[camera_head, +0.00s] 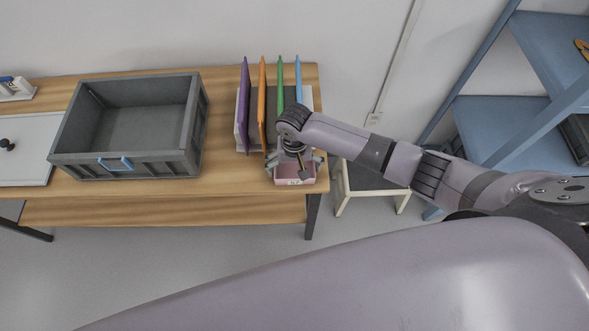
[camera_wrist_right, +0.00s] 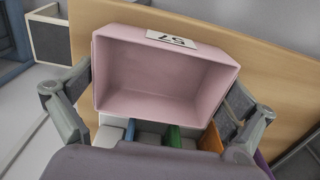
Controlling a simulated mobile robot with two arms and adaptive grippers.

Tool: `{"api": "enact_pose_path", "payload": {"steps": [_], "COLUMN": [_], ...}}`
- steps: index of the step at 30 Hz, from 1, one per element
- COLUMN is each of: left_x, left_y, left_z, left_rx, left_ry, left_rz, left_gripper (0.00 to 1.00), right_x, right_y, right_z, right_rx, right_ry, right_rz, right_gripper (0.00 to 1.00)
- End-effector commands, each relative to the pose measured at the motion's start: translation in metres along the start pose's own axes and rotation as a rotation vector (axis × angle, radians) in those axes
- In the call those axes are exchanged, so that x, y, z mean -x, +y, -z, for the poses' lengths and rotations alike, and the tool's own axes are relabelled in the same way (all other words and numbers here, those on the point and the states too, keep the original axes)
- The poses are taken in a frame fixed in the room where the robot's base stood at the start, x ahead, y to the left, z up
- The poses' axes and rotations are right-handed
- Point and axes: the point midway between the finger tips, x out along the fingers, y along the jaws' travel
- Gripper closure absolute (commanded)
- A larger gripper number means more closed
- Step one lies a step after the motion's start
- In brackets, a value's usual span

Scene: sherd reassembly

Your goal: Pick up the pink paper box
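The pink paper box (camera_head: 295,181) is at the front right edge of the wooden table, below my right gripper (camera_head: 294,160). In the right wrist view the box (camera_wrist_right: 160,75) shows its open, empty inside and a white label reading 57 on its rim. My right gripper (camera_wrist_right: 158,112) has its fingers spread wide, one on each side of the box, close against its outer walls. Whether the pads press on the walls cannot be told. The box's underside is hidden, so I cannot tell whether it rests on the table. My left gripper is not in view.
A rack with purple (camera_head: 244,105), orange (camera_head: 262,100), green (camera_head: 280,90) and blue (camera_head: 298,80) upright panels stands just behind the box. A grey crate (camera_head: 192,135) stands to its left on the table (camera_head: 222,175). A white stool (camera_head: 372,180) and blue shelves (camera_head: 490,125) are right.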

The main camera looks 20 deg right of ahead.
Motion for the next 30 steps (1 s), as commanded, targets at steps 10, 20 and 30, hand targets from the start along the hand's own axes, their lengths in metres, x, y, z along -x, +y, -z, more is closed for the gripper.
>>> {"api": "enact_pose_path", "payload": {"steps": [10, 20, 30], "left_x": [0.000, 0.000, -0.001], "left_y": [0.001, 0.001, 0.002], "left_z": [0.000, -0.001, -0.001], "left_rx": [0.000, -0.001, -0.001], "left_ry": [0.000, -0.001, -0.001], "left_rz": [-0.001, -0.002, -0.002], "left_gripper": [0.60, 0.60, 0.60], "right_x": [0.000, 0.002, 0.042], "right_y": [0.000, 0.000, -0.001], "right_z": [0.000, 0.000, 0.001], "right_rx": [-0.001, -0.001, 0.000], "right_ry": [0.000, 0.000, 0.002], "right_rz": [0.000, 0.000, 0.004], "right_gripper": [0.24, 0.27, 0.27]}}
